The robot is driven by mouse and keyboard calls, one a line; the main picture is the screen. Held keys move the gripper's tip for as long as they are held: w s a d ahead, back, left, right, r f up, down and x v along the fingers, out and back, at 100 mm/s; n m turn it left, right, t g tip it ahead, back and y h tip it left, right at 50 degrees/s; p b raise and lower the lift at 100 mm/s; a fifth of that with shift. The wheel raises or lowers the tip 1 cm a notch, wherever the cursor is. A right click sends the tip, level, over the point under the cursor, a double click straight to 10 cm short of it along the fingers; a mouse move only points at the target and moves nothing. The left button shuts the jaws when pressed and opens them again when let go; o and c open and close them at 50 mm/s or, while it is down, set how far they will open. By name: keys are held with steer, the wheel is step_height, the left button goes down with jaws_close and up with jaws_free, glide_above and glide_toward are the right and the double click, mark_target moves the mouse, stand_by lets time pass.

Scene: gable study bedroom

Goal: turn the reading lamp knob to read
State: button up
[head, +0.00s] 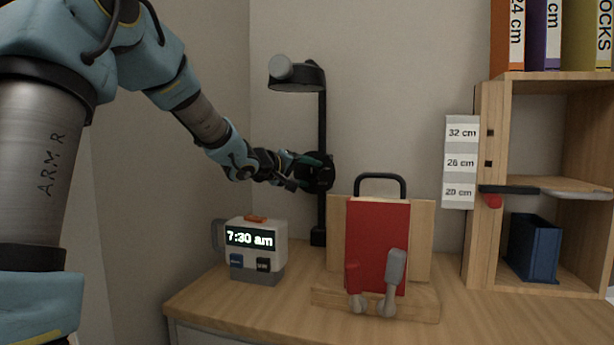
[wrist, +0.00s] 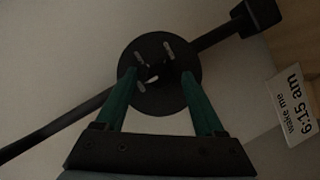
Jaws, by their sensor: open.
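The reading lamp (head: 322,120) has a black upright post and a shaded head (head: 300,78) at its top. A round black dial (head: 320,173) sits partway up the post, partly behind my gripper in the head view. In the wrist view the dial (wrist: 160,98) faces me, with several short pale marks and a small light pointer-like spot near its middle. My gripper (wrist: 160,76) is open, its two green fingers on either side of the dial's middle, overlapping its face. I cannot tell whether they touch the knob. Any lettering is unreadable.
An alarm clock (head: 252,248) stands on the desk (head: 225,298) below my arm. A red book (head: 377,246) stands on a wooden holder to the right. A shelf unit (head: 484,220) is further right. A "wake me 6:15 am" card (wrist: 294,108) shows in the wrist view.

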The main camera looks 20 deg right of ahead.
jaws_close()
stand_by(0.5)
